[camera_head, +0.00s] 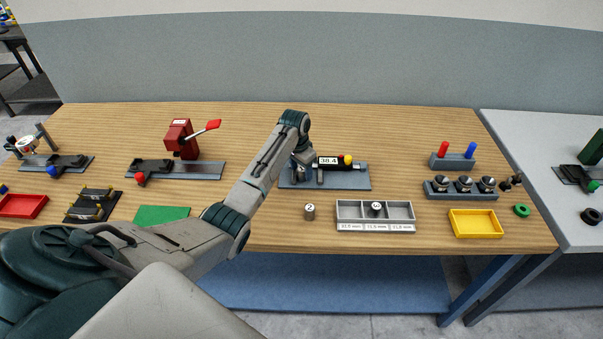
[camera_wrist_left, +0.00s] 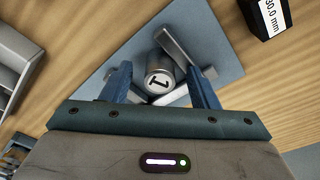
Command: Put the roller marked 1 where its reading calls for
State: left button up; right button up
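The roller marked 1 (camera_wrist_left: 160,80) is a pale metal cylinder, seen end-on in the left wrist view between my left gripper's fingers (camera_wrist_left: 160,84). The fingers are spread, with gaps on both sides of it. Grey bars of the gauge lie close around it. In the head view my left gripper (camera_head: 304,160) is over the left part of the gauge plate (camera_head: 345,184); the roller cannot be made out clearly there. The gauge display (camera_head: 328,161) reads 38.4. A grey tray (camera_head: 375,226) has three compartments with small, blurred mm labels. My right gripper is not in view.
A roller marked 2 (camera_head: 309,212) stands left of the tray. Another roller (camera_head: 376,208) stands in the tray's middle compartment. A yellow bin (camera_head: 475,223) is at right, a green mat (camera_head: 161,215) at left. A red-handled device (camera_head: 181,138) stands behind.

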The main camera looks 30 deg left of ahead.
pick_arm(q)
jog(key=c, duration=1.1)
jog(key=shift+r, duration=0.1)
